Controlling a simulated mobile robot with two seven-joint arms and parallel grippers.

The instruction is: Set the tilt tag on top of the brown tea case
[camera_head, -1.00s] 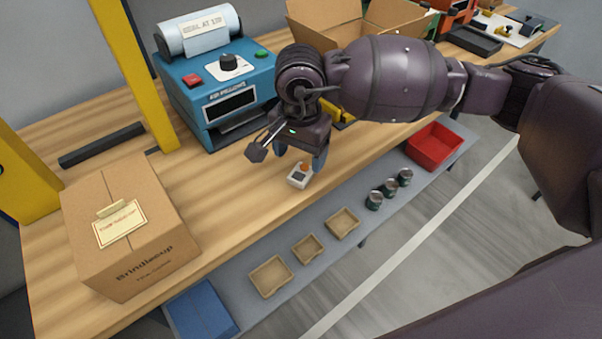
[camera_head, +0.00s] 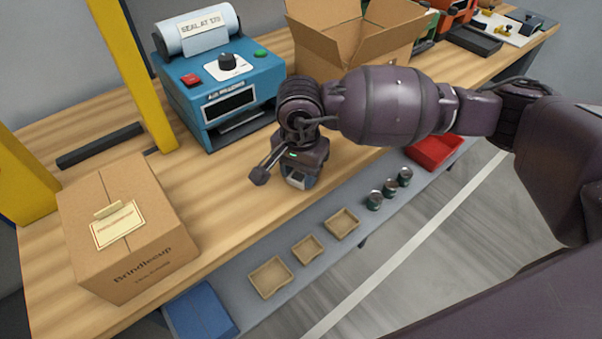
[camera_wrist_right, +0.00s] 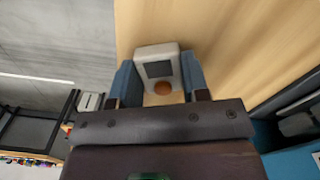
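The tilt tag (camera_head: 299,180) is a small white block with a grey face, at the bench's front edge. In the right wrist view the tag (camera_wrist_right: 158,66) also shows an orange dot. My right gripper (camera_head: 301,177) points down over it, and its two blue fingers (camera_wrist_right: 162,82) stand on either side of the tag, very close to it. I cannot tell whether they press on it. The brown tea case (camera_head: 150,248), a closed carton printed "Brindlecup", stands at the bench's left end with a cream label (camera_head: 117,224) on top. My left gripper is not in view.
A blue sealing machine (camera_head: 213,92) stands behind, and an open carton (camera_head: 335,50) stands behind my right arm. A yellow post (camera_head: 130,70) rises behind the case. Small trays (camera_head: 271,277), cans (camera_head: 374,200) and a red bin (camera_head: 432,152) are on the lower shelf.

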